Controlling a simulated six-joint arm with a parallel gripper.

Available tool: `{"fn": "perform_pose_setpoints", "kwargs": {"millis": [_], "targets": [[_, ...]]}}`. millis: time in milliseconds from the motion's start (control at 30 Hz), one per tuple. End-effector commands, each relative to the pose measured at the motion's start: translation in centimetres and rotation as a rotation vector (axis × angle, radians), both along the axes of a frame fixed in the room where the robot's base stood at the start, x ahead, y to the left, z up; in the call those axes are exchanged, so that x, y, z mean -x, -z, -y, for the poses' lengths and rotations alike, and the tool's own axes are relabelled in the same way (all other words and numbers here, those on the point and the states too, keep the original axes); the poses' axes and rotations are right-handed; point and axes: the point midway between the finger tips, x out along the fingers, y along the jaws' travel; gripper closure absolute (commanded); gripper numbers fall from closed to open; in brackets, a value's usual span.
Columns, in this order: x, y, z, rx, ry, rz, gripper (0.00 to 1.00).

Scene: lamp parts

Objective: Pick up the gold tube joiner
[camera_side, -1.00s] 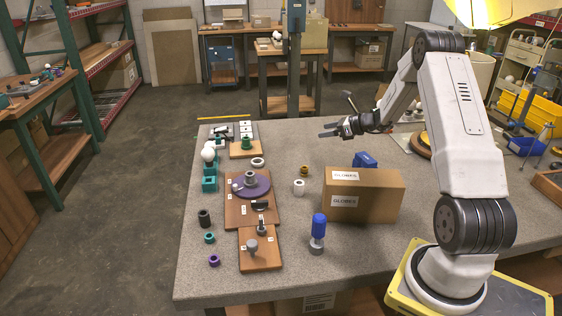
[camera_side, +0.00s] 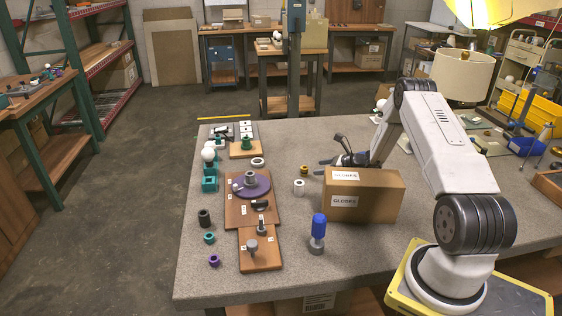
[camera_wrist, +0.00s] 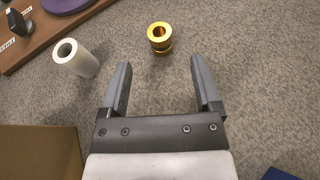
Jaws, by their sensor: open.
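The gold tube joiner (camera_side: 304,169) is a small ringed gold cylinder standing upright on the grey table, behind and left of the cardboard box in the side view. In the wrist view the gold tube joiner (camera_wrist: 160,38) lies just beyond the fingertips, roughly centred between them. My gripper (camera_wrist: 161,72) is open and empty, low near the table and pointing toward the joiner. In the side view my gripper (camera_side: 322,168) is partly hidden behind the box, its tips a little right of the joiner.
A white tube (camera_side: 299,187) stands close to the joiner; it also shows left of my fingers in the wrist view (camera_wrist: 77,57). The cardboard GLOBES box (camera_side: 385,203) stands in front of my gripper. A wooden board with a purple disc (camera_side: 262,184) lies left.

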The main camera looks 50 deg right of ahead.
Motion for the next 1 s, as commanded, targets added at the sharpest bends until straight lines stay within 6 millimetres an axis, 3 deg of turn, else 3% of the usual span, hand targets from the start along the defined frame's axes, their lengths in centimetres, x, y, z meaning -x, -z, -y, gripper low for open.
{"fn": "perform_pose_setpoints", "kwargs": {"millis": [200,567,1000], "targets": [[-1.5,0.7,-0.5,-0.001,-0.001,0.000,0.18],[-2.4,1.1,-0.6,-0.001,-0.001,-0.001,0.18],[-6.1,2.7,-1.6,0.000,0.000,0.000,0.18]]}}
